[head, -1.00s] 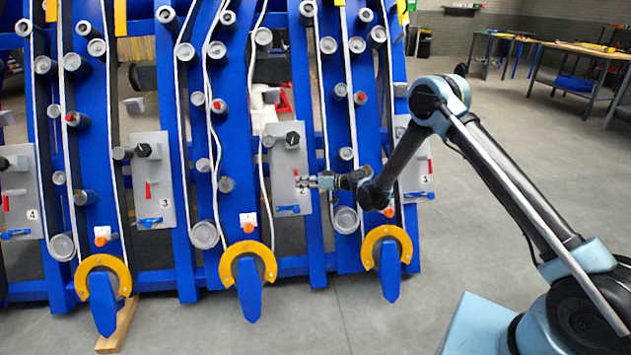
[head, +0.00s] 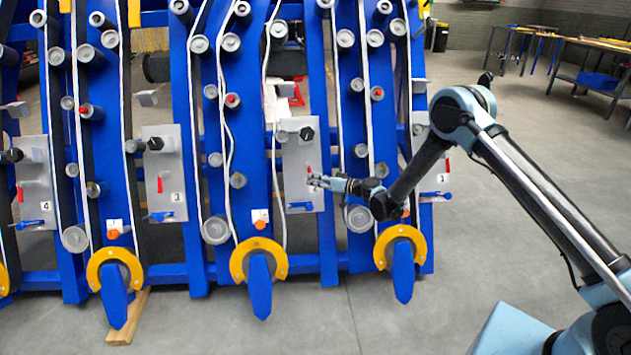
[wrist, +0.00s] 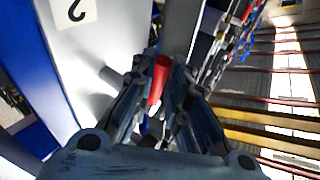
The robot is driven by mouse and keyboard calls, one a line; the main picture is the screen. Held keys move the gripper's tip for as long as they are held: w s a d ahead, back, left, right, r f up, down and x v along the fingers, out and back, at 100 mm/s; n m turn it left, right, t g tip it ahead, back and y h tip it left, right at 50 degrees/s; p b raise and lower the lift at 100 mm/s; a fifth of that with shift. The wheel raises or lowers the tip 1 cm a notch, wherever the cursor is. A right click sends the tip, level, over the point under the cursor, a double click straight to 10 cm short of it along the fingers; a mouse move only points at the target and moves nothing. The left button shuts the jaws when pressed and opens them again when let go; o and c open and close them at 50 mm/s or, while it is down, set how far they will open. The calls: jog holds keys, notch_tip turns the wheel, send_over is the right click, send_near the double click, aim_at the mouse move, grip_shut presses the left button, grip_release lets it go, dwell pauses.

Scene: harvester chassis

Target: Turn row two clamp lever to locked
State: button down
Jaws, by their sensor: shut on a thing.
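The row two plate (head: 300,150) is a grey panel on the blue chassis, marked with a 2. It carries a black knob at the top, a red lever (head: 309,170) on its right side and a blue lever (head: 301,205) below. My gripper (head: 316,181) is at the red lever, in front of the plate's right edge. In the wrist view the red lever (wrist: 158,80) stands between the two fingers, and my gripper (wrist: 157,95) is shut on it. Its lower part is hidden by the fingers. The 2 label (wrist: 75,10) shows at upper left.
Blue beams with grey rollers and pale belts stand on both sides of the plate. Another plate (head: 165,180), marked 3, is to the left. Yellow half-rings (head: 258,245) stick out below.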

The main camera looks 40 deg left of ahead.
jog(key=c, duration=1.6)
grip_release()
jog(key=shift+w+a+r, duration=0.1)
jog(key=shift+w, duration=0.2)
jog(key=shift+o, duration=0.2)
jog(key=shift+s, duration=0.1)
jog(key=v, duration=1.2)
